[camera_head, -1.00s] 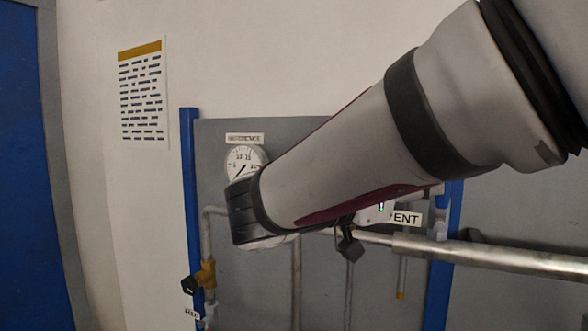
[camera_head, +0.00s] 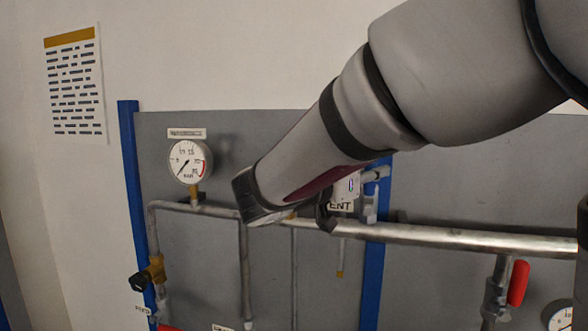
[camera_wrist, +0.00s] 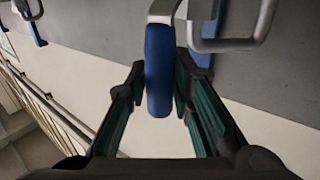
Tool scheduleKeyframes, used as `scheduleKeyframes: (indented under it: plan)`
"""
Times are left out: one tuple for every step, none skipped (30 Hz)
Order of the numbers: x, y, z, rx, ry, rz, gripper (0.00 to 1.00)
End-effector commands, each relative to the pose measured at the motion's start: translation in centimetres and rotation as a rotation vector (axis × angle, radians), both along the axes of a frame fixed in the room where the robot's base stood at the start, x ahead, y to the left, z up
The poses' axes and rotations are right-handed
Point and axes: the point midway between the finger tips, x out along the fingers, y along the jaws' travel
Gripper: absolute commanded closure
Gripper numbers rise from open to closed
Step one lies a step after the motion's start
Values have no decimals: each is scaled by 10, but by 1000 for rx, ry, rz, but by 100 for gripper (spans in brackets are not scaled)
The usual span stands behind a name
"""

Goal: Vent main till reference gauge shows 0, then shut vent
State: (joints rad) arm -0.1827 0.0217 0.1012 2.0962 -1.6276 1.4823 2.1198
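The reference gauge (camera_head: 190,161) is a round white dial on the left of the grey panel in the head view. Its needle points to the lower left, near the low end; the exact reading is too small to tell. The VENT label (camera_head: 341,206) is partly covered by my arm. In the wrist view, a blue lever handle (camera_wrist: 158,70) on a metal stem stands between the two fingers of my gripper (camera_wrist: 160,80).
A horizontal silver pipe (camera_head: 470,238) runs across the panel. A red-handled valve (camera_head: 518,283) and part of another gauge (camera_head: 560,318) are at the lower right. A brass valve (camera_head: 156,270) with a black knob is at the lower left. A blue post (camera_head: 131,190) stands at the panel's left edge.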

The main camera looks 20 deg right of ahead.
Motion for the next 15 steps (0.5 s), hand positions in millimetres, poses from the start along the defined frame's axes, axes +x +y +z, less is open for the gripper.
scheduleKeyframes:
  plan:
    - [0,0,0,0,0,0,97]
    - [0,0,0,0,0,0,100]
    - [0,0,0,0,0,0,100]
    - [0,0,0,0,0,0,100]
    - [0,0,0,0,0,0,100]
    - [0,0,0,0,0,0,100]
    - [0,0,0,0,0,0,100]
    - [0,0,0,0,-1,0,100]
    - [0,0,0,2,-1,0,100]
    - [0,0,0,2,-2,0,100]
    - [0,0,0,4,-4,0,100]
    - [1,0,0,7,-6,0,100]
    - [1,0,-1,10,-8,0,100]
    - [1,0,-1,13,-11,0,100]
    - [1,0,-1,18,-15,0,100]
